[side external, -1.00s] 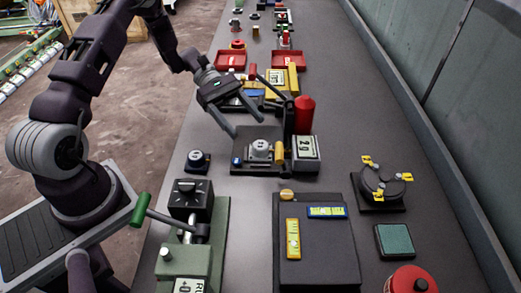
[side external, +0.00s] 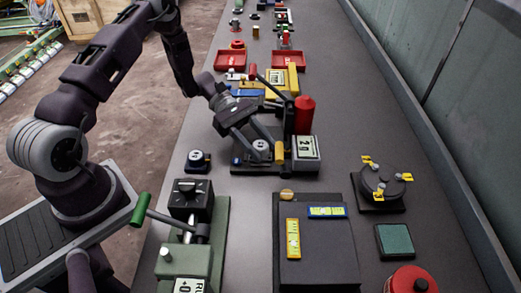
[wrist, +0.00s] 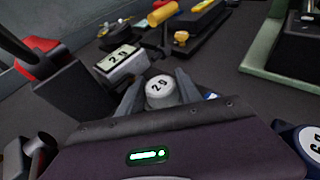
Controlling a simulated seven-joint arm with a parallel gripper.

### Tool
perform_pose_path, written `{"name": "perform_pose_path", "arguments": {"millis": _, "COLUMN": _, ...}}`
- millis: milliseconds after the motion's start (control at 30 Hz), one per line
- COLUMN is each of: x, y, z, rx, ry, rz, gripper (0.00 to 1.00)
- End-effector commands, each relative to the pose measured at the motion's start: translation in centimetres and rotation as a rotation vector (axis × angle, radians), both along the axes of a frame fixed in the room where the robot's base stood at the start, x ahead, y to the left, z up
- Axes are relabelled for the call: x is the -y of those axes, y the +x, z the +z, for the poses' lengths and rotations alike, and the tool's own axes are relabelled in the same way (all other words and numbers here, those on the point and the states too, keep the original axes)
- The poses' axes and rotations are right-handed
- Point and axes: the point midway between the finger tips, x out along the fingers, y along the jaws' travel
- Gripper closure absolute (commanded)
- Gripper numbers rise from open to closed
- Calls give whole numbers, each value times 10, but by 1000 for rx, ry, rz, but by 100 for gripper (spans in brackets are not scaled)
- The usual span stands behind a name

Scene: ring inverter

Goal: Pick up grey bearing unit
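The grey bearing unit (side external: 261,146) is a light grey round piece on the dark base of a small press-like fixture (side external: 240,168) with a red-topped post. My gripper (side external: 264,150) is low over the fixture, tilted, with one finger on each side of the bearing unit. In the wrist view the fingers (wrist: 159,84) stand apart around it; small gaps seem to show, but contact is hard to tell. The lower part of the unit is hidden.
A white display block (side external: 306,147) and the red cylinder (side external: 304,114) stand close right of the gripper. A blue-dark dial unit (side external: 198,160) sits left. Red trays (side external: 289,60) lie behind. A black box (side external: 330,250) is in front. The bench's right side has free room.

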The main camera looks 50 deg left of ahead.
Motion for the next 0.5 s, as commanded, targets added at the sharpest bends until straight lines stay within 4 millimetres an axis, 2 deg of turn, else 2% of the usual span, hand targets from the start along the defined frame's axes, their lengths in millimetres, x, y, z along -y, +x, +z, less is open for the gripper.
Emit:
{"name": "perform_pose_path", "arguments": {"millis": 33, "x": -1, "y": 0, "z": -1, "rx": -1, "ry": 4, "rz": 1, "gripper": 89}}
{"name": "perform_pose_path", "arguments": {"millis": 100, "x": -1, "y": 0, "z": -1, "rx": -1, "ry": 4, "rz": 1, "gripper": 100}}
{"name": "perform_pose_path", "arguments": {"millis": 500, "x": -1, "y": 0, "z": 1, "rx": 1, "ry": 5, "rz": 2, "gripper": 100}}
